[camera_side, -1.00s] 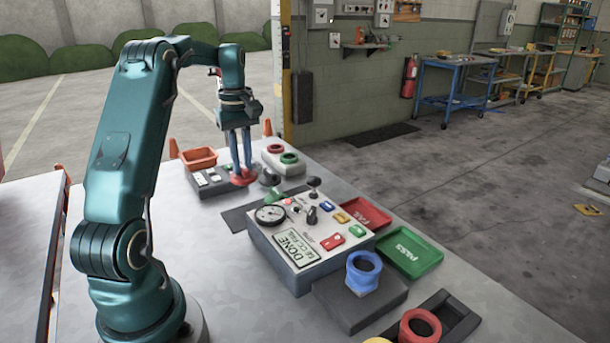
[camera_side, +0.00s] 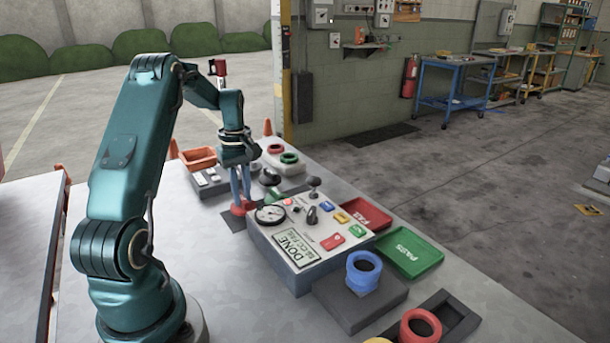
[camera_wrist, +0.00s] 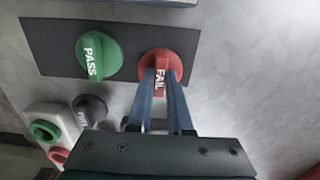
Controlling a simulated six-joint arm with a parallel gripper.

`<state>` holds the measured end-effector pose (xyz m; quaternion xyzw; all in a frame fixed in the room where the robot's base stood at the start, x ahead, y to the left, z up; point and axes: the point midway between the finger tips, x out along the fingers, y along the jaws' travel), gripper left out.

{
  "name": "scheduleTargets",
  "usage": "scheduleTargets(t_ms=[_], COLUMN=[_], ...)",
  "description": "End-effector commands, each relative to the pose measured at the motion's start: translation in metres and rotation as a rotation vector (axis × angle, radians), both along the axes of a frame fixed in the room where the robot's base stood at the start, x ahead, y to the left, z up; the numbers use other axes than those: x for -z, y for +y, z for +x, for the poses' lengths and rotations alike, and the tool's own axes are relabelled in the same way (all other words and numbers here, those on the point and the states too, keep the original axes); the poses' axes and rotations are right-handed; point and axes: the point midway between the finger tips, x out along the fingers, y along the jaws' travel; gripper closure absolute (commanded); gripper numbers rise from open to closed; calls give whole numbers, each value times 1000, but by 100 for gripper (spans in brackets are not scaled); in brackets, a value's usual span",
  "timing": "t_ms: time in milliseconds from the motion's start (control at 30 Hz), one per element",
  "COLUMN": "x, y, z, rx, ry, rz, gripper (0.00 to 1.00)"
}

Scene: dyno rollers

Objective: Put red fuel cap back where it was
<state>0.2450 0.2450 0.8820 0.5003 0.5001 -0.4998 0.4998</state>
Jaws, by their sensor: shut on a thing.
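The red fuel cap (camera_side: 239,211), marked FAIL, is between the fingers of my gripper (camera_side: 241,202), which is shut on it. In the wrist view, the cap (camera_wrist: 185,45) is at the right end of a dark mat (camera_wrist: 50,50), and my gripper (camera_wrist: 160,88) grips its raised bar. The cap is at or just above the mat; I cannot tell if it touches. A green cap marked PASS (camera_wrist: 99,55) sits on the same mat to its left. In the side view, the console partly hides the mat (camera_side: 232,223).
The gauge console (camera_side: 275,262) stands close to the right of the cap. A dark knob (camera_side: 269,178), an orange bin (camera_side: 196,160) and a block with red and green rings (camera_side: 289,157) are behind. The red FAIL tray (camera_side: 372,217) and green PASS tray (camera_side: 408,270) lie right.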

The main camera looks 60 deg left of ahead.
Motion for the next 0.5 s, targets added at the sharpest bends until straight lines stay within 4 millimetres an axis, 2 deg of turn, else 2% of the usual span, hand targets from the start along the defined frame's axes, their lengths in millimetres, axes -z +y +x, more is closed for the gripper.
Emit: scheduleTargets(t_ms=[100,133,167,200,500], x=[3,3,3,3,2], y=[0,0,0,0,0], z=[0,0,0,0,0], rx=[0,0,0,0,0], ry=[0,0,0,0,0], rz=[0,0,0,0,0], gripper=[100,71,60,52,52])
